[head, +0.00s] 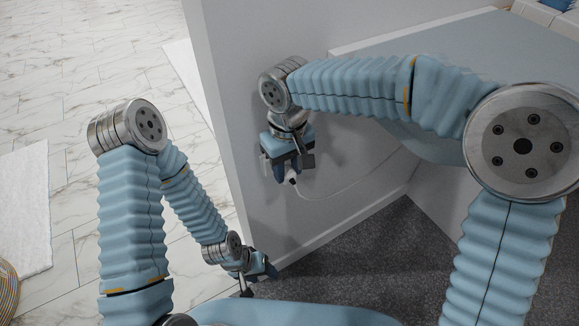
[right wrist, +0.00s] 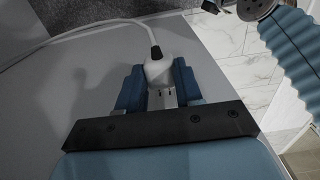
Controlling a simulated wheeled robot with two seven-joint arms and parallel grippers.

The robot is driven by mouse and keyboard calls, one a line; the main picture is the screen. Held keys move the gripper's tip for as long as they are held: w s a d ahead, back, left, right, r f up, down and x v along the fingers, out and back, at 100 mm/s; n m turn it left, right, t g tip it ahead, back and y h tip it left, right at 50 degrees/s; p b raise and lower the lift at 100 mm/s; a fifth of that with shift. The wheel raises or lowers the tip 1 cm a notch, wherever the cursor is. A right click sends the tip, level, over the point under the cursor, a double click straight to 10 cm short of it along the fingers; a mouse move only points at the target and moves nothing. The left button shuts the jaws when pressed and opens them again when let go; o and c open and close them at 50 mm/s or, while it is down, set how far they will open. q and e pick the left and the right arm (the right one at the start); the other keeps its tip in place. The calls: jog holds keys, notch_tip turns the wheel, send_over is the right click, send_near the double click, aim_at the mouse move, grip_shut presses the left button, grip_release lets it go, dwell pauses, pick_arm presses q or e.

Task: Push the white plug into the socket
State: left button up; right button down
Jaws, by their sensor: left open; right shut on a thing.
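The white plug (right wrist: 158,71) is between the blue fingers of my right gripper (right wrist: 159,84) in the right wrist view, and the fingers are shut on it. Its white cable (right wrist: 75,36) leaves through a dark collar and curves left. In the head view my right gripper (head: 288,163) is close to the grey wall, and the cable (head: 345,187) runs off to the right. I cannot make out the socket in either view. My left gripper (head: 258,272) is open and low, near the wall's bottom corner, away from the plug.
The grey wall (head: 235,90) ends at a vertical edge left of my right gripper. A grey-topped counter (head: 460,45) stands at the right. Dark carpet (head: 350,255) lies below, and marble-look tile (head: 90,60) with white mats (head: 25,205) is beyond the wall.

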aim_at(287, 169)
jog(key=shift+w+a, duration=0.2)
jog(key=shift+w, duration=0.1)
jog(key=shift+s, duration=0.1)
jog(key=shift+s+d+b, duration=0.45)
jog(key=shift+s+d, duration=0.3)
jog(key=shift+s, duration=0.2)
jog(key=shift+w+a+p, duration=0.7)
jog(key=shift+w+a, duration=0.05)
jog(key=shift+w, duration=0.3)
dwell(1.5)
jog(key=c, duration=0.7)
grip_release()
jog(key=shift+r, duration=0.1)
jog(key=shift+o, duration=0.2)
notch_tip(287, 169, up, 14)
